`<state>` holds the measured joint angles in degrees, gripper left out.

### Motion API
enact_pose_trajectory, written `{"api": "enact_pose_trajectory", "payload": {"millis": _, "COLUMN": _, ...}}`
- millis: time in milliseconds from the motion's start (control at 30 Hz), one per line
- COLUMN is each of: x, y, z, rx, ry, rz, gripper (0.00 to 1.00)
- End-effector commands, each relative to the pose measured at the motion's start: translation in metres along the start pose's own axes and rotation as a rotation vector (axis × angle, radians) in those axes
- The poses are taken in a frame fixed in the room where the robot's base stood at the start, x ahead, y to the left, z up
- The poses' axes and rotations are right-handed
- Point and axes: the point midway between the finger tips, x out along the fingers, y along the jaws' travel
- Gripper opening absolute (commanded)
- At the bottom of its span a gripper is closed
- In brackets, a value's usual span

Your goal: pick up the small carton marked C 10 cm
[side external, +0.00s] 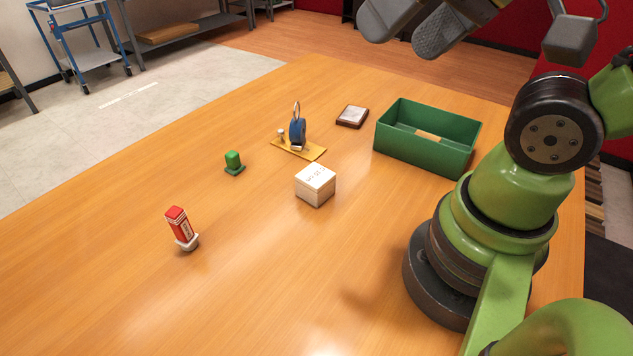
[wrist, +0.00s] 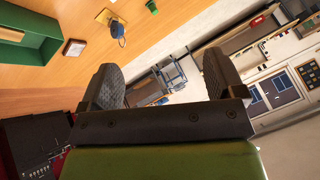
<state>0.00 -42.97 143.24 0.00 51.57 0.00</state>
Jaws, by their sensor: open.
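The small white carton (side external: 315,186) stands upright on the wooden table, near the middle of the side external view. Faint dark lettering shows on its top, too small to read with certainty. My gripper (side external: 408,22) is high above the far side of the table at the top of that view, well apart from the carton. Its two dark padded fingers are spread with nothing between them. In the wrist view my gripper (wrist: 162,85) is also open and points out across the room. The carton does not show clearly in the wrist view.
A green open bin (side external: 462,158) stands right of the carton. A blue tape reel on a yellow base (side external: 297,133), a brown-framed block (side external: 352,116), a green piece (side external: 234,163) and a red-and-white item (side external: 181,227) stand around it. The table's front left is clear.

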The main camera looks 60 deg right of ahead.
Motion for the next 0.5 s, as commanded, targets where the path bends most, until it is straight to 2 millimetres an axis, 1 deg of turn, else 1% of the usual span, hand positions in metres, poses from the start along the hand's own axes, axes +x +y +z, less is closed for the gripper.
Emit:
{"api": "enact_pose_trajectory", "payload": {"millis": 267, "x": 0.003, "y": 0.0, "z": -0.003, "rx": -0.003, "ry": -0.012, "rz": 0.01, "gripper": 0.88}}
{"api": "enact_pose_trajectory", "payload": {"millis": 367, "x": 0.014, "y": 0.002, "z": -0.011, "rx": -0.014, "ry": -0.047, "rz": 0.043, "gripper": 0.88}}
{"api": "enact_pose_trajectory", "payload": {"millis": 467, "x": 0.034, "y": 0.006, "z": -0.024, "rx": -0.036, "ry": -0.106, "rz": 0.094, "gripper": 0.88}}
{"api": "enact_pose_trajectory", "payload": {"millis": 500, "x": 0.044, "y": 0.009, "z": -0.03, "rx": -0.048, "ry": -0.133, "rz": 0.116, "gripper": 0.88}}
